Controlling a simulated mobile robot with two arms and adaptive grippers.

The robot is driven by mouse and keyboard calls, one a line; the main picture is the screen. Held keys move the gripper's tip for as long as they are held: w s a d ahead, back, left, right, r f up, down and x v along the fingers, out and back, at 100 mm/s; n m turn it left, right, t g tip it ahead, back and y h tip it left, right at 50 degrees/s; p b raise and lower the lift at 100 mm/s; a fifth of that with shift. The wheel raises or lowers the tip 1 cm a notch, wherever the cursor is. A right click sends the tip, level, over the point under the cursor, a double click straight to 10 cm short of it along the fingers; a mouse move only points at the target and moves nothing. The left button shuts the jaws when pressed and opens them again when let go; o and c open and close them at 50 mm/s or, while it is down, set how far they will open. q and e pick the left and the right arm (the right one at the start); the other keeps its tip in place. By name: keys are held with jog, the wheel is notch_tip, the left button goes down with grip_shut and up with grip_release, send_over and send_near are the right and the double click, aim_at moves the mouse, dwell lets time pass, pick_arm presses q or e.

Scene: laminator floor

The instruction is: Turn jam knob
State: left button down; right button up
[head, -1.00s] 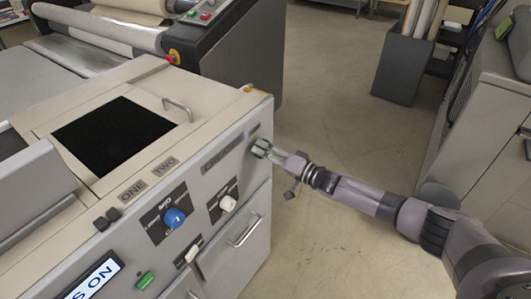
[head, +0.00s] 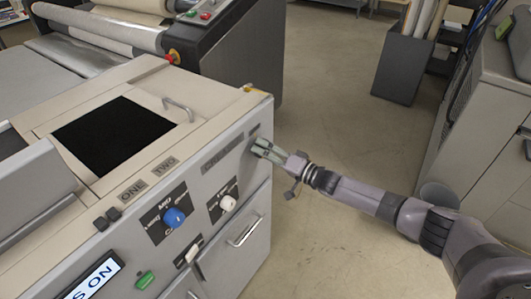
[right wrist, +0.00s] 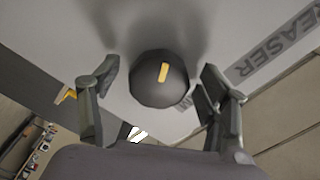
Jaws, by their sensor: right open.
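In the right wrist view, a dark round knob (right wrist: 160,80) with a yellow mark sits on the grey machine panel. A label beside it is partly hidden. My right gripper (right wrist: 164,92) is open, with one finger on each side of the knob and a visible gap to it. In the head view, my right gripper (head: 262,148) is at the right end of the machine's front panel and hides the knob. My left gripper is out of view.
The machine front (head: 215,185) also carries a blue knob (head: 174,217), a white knob (head: 228,203), a green switch (head: 145,280) and a drawer handle (head: 244,231). A grey bin (head: 402,70) stands at the back right. The floor (head: 325,110) between is clear.

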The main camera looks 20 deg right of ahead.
jog(key=v, duration=1.2)
notch_tip(320, 180, down, 21)
jog(key=s+d+n+g+h+b, duration=0.1)
jog(key=s+d+h+b, duration=0.15)
jog(key=h, duration=0.35)
jog(key=s+d+f+n+g+h+b, duration=0.1)
jog(key=s+f+g, duration=0.1)
jog(key=s+f, duration=0.45)
jog(key=s+f+n+g+h+b, duration=0.15)
jog(key=s+f, duration=0.25)
jog(key=f, duration=0.6)
jog(key=s+a+f+n+g+h, duration=0.1)
jog(key=s+f+g, duration=0.2)
jog(key=s+f, duration=0.5)
jog(key=s+a+f+n+g+h+b, duration=0.1)
jog(key=s+a+f+g, duration=0.1)
jog(key=s+f, duration=0.7)
jog(key=s+g, duration=0.1)
jog(key=s, duration=0.7)
jog(key=shift+a, duration=0.25)
jog(key=s+a+f+g, duration=0.1)
jog(key=s, duration=0.3)
jog(key=s+a+f+n, duration=0.1)
jog(key=s, duration=0.3)
jog(key=s+a+f+g+b, duration=0.1)
jog(key=s, duration=0.3)
jog(key=shift+s+a+f+g+h, duration=0.1)
jog(key=shift+s+a+g+h, duration=0.15)
jog(key=shift+g, duration=0.1)
jog(key=shift+c, duration=0.2)
